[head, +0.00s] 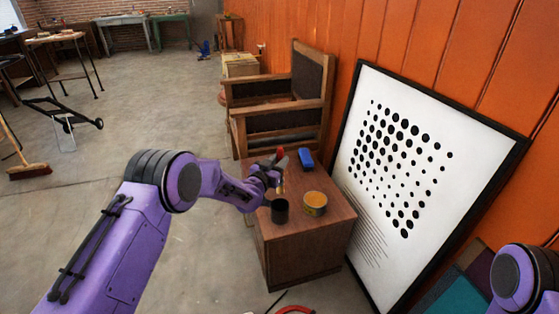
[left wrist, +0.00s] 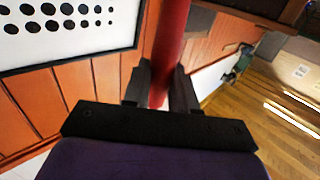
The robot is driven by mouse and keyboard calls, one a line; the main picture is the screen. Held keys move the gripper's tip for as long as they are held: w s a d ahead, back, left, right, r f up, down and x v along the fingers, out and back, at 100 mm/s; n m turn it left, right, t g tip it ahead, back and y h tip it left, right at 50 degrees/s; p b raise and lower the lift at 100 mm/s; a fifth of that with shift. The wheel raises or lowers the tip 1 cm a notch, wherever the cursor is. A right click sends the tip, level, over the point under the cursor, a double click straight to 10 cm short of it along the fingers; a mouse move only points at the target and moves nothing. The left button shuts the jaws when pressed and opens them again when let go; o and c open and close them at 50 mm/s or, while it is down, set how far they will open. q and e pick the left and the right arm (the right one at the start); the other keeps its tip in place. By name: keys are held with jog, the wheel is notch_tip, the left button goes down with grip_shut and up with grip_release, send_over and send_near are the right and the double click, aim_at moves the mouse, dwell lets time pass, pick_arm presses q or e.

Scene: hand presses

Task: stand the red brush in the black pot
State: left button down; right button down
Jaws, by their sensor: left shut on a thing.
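The black pot (head: 280,211) stands on the wooden cabinet (head: 305,248), near its left front part. My left gripper (head: 277,175) is above the pot, shut on the red brush (head: 282,158). The brush's red handle rises above the fingers, and a yellowish part shows below them, over the pot. I cannot tell whether its lower tip is inside the pot's rim. In the left wrist view the red handle (left wrist: 171,45) runs between the two dark fingers (left wrist: 160,88). My right gripper is out of view.
A blue object (head: 306,158) lies at the cabinet's back. A wooden armchair (head: 283,105) is behind, and a framed dotted picture (head: 405,165) leans at the right.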

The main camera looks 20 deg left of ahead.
pick_arm(q)
jog(key=shift+f+b, duration=3.85)
jog(key=shift+f, duration=1.5)
jog(key=c, duration=0.8)
grip_release()
jog(key=s, duration=0.3)
jog(key=s+a+p, duration=0.1)
jog(key=s, duration=0.3)
jog(key=s+a, duration=0.1)
jog(key=s, duration=0.2)
jog(key=shift+s+r+p, duration=0.15)
jog(key=shift+p, duration=0.15)
